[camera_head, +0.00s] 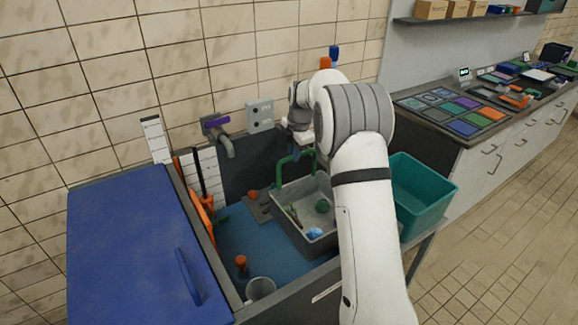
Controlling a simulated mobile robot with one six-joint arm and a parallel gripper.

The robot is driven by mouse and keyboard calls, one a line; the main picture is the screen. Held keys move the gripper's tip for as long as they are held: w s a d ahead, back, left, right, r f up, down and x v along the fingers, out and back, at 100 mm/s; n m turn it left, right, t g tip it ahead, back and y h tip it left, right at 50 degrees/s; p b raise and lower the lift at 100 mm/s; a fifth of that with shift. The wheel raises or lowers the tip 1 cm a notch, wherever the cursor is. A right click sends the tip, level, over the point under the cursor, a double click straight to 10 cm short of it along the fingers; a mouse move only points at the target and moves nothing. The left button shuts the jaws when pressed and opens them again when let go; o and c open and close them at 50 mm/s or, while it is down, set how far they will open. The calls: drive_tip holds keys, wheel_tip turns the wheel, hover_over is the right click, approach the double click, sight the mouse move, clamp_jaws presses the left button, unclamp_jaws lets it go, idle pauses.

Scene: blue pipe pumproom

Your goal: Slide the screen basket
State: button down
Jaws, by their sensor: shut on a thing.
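The screen basket (306,240) is a grey open box with a green arched handle (281,171) at its far left side. It sits in the right part of a blue-floored basin and holds a blue piece, a round green piece and other small items. My gripper (297,154) points down at the top of the green handle and is shut on it. The fingers are small in the view, and my arm hides the right side of the basket.
The blue basin floor (243,238) is partly clear left of the basket. Orange-topped fittings and a grey cup (260,288) stand there. A blue lid (130,245) lies left; a teal bin (420,195) stands right.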

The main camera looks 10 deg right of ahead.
wheel_tip(320, 180, up, 7)
drive_tip(key=p, duration=0.2)
drive_tip(key=shift+d, duration=0.3)
drive_tip(key=shift+f, duration=0.1)
drive_tip(key=c, duration=1.6)
unclamp_jaws()
drive_tip(key=shift+s+d, duration=0.1)
drive_tip(key=shift+d, duration=0.05)
drive_tip(key=shift+o, duration=1)
drive_tip(key=shift+a, duration=0.25)
wheel_tip(320, 180, up, 8)
drive_tip(key=s+b, duration=0.1)
drive_tip(key=shift+s+d+f, duration=0.15)
drive_tip(key=shift+d, duration=0.15)
drive_tip(key=shift+s, duration=0.1)
